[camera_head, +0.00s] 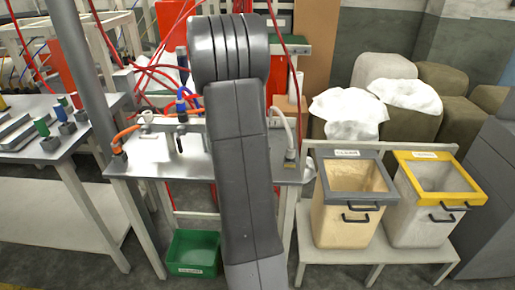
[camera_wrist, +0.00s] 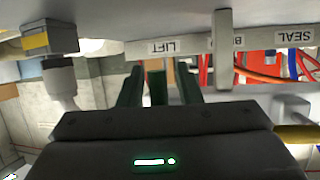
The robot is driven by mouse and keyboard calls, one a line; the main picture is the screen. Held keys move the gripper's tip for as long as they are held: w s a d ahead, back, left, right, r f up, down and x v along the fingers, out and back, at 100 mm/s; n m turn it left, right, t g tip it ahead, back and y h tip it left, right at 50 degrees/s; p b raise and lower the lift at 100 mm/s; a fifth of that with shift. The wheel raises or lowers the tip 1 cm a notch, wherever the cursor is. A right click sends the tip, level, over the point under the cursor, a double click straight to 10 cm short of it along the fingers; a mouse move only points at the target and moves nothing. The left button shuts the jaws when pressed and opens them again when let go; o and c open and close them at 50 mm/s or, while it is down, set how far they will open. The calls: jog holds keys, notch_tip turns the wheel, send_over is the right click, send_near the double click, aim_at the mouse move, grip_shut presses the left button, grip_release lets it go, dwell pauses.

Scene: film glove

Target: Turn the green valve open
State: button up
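My gripper (camera_wrist: 158,84) shows in the wrist view, with its two dark fingers apart. A dark green upright piece (camera_wrist: 156,86) stands between the fingers, with a narrow gap on each side; it may be the green valve's handle, but I cannot tell for sure. In the head view my grey arm covers the middle of the metal bench, and the gripper and any green valve there are hidden behind it.
The metal bench (camera_head: 151,163) carries an orange-handled fitting (camera_head: 119,139) and hoses. A labelled rail (camera_wrist: 260,43) crosses the wrist view, which looks upside down. A green crate (camera_head: 193,254) is below. Two bins, yellow-rimmed (camera_head: 436,207) and grey-rimmed (camera_head: 345,217), stand right.

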jog(key=shift+s, duration=0.1)
jog(key=p+v, duration=0.2)
jog(key=v, duration=1.1)
jog(key=shift+s, duration=0.3)
jog(key=shift+r, duration=0.1)
jog(key=b+x, duration=0.2)
jog(key=x, duration=1.2)
jog(key=shift+a, duration=0.1)
jog(key=shift+r, duration=0.1)
jog(key=shift+s, duration=0.1)
